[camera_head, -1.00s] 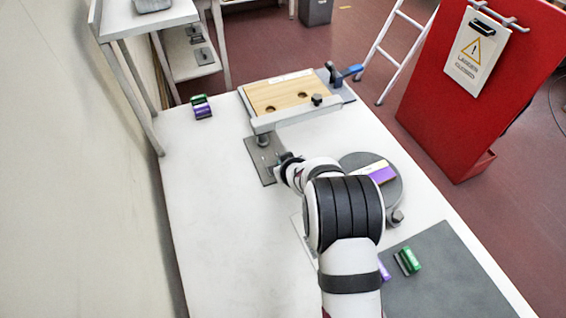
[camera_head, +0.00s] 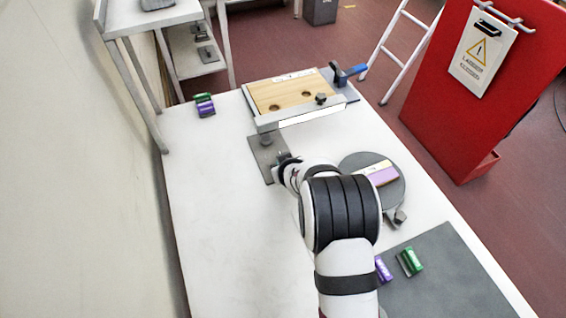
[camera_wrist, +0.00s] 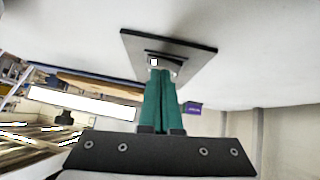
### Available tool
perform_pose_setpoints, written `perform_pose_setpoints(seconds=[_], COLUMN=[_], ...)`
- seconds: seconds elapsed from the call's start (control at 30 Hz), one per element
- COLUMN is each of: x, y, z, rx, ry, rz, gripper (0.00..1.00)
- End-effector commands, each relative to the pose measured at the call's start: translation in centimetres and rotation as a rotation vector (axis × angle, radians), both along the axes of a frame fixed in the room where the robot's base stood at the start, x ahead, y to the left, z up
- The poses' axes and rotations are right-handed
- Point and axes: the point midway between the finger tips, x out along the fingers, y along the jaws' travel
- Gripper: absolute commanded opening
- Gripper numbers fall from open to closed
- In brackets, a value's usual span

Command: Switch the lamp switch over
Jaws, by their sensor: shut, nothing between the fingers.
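The switch is a small dark block with a bright white spot (camera_wrist: 153,62), on a dark grey plate (camera_wrist: 196,58) in the wrist view. In the head view the plate (camera_head: 261,157) lies on the white table, and my arm hides the switch. My gripper (camera_wrist: 160,73) has green fingers, closed together and empty. Its tips are right at the switch block; whether they touch it I cannot tell. The lamp bar (camera_head: 312,117) along the near edge of the wooden board glows white, and its bright strip also shows in the wrist view (camera_wrist: 85,103).
Green and purple blocks (camera_head: 205,107) lie at the back left. A round grey turntable (camera_head: 355,166) and a dark mat (camera_head: 440,275) are at the right. The table's left side is clear.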

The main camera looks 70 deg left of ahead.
Motion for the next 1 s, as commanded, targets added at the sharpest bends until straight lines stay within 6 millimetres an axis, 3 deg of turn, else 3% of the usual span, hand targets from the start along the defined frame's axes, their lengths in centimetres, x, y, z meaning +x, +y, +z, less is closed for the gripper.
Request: perform_pose_setpoints(seconds=[0.13,0.27,0.6,0.8,1.0], x=[0.2,0.5,1.2,1.4,1.4], y=[0.1,0.1,-5.4,-6.9,-7.1], z=[1.2,4.0,9.5,10.9,11.0], rx=[0.002,0.005,0.002,0.001,-0.001], ry=[0.000,-0.003,-0.001,-0.001,0.000], rz=[0.000,0.001,-0.001,-0.001,0.000], gripper=[0.00,0.00,0.00,0.00,0.00])
